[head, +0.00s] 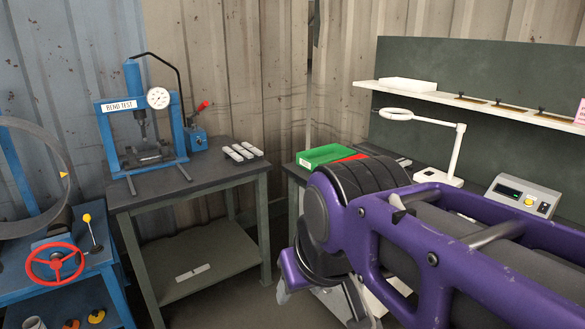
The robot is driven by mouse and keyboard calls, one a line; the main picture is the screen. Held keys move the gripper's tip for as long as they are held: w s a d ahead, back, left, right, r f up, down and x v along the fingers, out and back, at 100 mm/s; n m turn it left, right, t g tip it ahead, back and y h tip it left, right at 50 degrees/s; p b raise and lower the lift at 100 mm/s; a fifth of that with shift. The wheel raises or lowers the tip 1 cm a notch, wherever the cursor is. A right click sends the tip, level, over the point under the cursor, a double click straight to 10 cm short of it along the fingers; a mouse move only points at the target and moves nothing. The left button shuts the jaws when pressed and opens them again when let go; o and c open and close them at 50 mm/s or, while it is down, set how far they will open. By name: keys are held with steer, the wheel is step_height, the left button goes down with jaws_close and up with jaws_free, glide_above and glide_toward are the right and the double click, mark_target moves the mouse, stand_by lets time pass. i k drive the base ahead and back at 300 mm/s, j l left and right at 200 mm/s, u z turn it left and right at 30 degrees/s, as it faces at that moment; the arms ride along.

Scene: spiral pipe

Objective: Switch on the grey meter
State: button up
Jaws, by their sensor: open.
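The grey meter (523,195) stands on the bench at the right, below the shelf. Its sloped front has a dark display window, a yellow round button and a second small control beside it. The display is too small to read. My purple arm crosses the lower right, in front of the bench and just below the meter in the picture.
A white magnifier lamp (459,150) stands left of the meter. A green box (325,155) lies at the bench's left end. A shelf (470,103) runs above. A blue bend-test press (130,120) stands on the left table (200,180). A red handwheel (55,264) is at far left.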

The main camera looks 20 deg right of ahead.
mark_target(544, 207)
steer(key=z, duration=2.1)
